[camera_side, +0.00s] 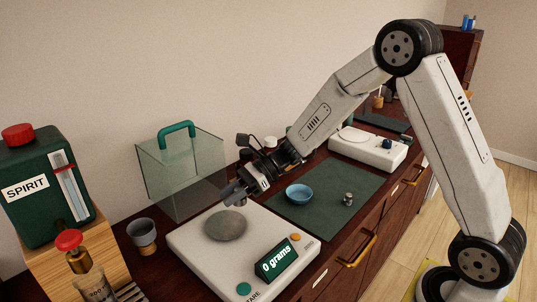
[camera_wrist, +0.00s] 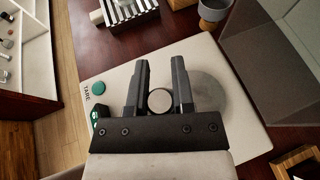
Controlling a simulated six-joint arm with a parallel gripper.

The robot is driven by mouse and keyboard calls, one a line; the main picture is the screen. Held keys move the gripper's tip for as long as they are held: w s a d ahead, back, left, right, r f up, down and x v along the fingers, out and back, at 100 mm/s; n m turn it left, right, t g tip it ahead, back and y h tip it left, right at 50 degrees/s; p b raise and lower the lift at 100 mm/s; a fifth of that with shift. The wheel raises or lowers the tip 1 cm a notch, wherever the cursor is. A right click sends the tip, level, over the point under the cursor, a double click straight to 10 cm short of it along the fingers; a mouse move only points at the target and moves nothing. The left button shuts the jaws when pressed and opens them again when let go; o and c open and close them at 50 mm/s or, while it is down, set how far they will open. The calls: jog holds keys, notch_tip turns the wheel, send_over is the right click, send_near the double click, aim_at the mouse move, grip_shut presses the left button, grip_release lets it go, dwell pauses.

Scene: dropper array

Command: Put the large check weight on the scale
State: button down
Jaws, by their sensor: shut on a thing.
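The scale (camera_side: 190,246) is a white slab with a round grey pan (camera_side: 226,226), and its display (camera_side: 277,258) reads 0 grams. My gripper (camera_side: 234,194) is above the pan in the side view. In the wrist view my gripper (camera_wrist: 160,88) is shut on a round silver weight (camera_wrist: 160,100), seen from its top, which I take to be the large check weight. The pan (camera_wrist: 208,90) shows behind and beside the right finger. In the side view the held weight is mostly hidden by the fingers.
A blue bowl (camera_side: 299,194) and a small metal weight (camera_side: 348,199) stand on the dark green mat (camera_side: 322,217). A glass cover with a green handle (camera_side: 177,129) stands behind the scale. A grey cup (camera_side: 143,235) and the spirit can (camera_side: 35,190) are left.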

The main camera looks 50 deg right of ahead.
send_over(219, 226)
jog(key=shift+s+f, duration=0.15)
jog(key=shift+f, duration=1.2)
jog(key=shift+s+f, duration=0.1)
jog(key=shift+f, duration=1.25)
jog(key=shift+w+a+f, duration=0.1)
jog(key=shift+w+f, duration=0.15)
jog(key=shift+f, duration=1.6)
jog(key=shift+f, duration=0.1)
jog(key=shift+c, duration=2.4)
grip_release()
